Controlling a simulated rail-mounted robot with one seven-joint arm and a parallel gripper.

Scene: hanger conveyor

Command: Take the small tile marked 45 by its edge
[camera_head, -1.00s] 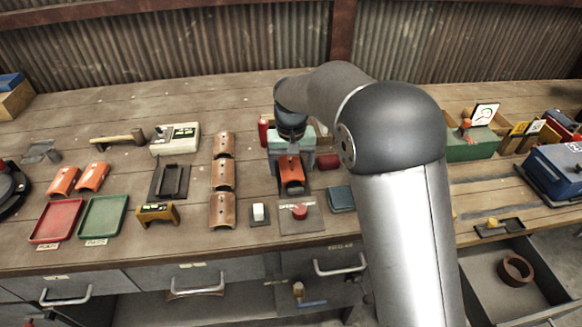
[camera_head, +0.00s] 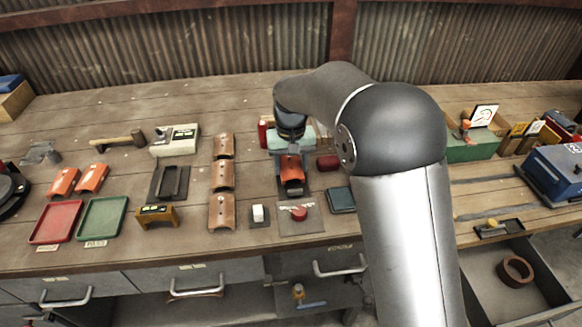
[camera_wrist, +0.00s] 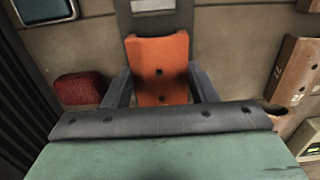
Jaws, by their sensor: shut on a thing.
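An orange curved tile (camera_head: 292,175) with small dark holes lies at a dark base in the middle of the bench. It also shows in the wrist view (camera_wrist: 158,60). My gripper (camera_wrist: 160,86) has a grey finger on each side of this tile and is shut on it. The dark bar and green body in the wrist view's foreground hide the tile's near end. No number is legible on the tile. Two more orange tiles (camera_head: 78,179) lie at the left. My wrist is above the held tile in the head view.
Several copper-brown tiles (camera_head: 222,176) stand in a column to the left. A dark red block (camera_head: 328,162) lies close on the right. A red button plate (camera_head: 299,214), a white switch (camera_head: 258,213) and a dark teal pad (camera_head: 341,200) are in front. An open drawer (camera_head: 482,290) is at the lower right.

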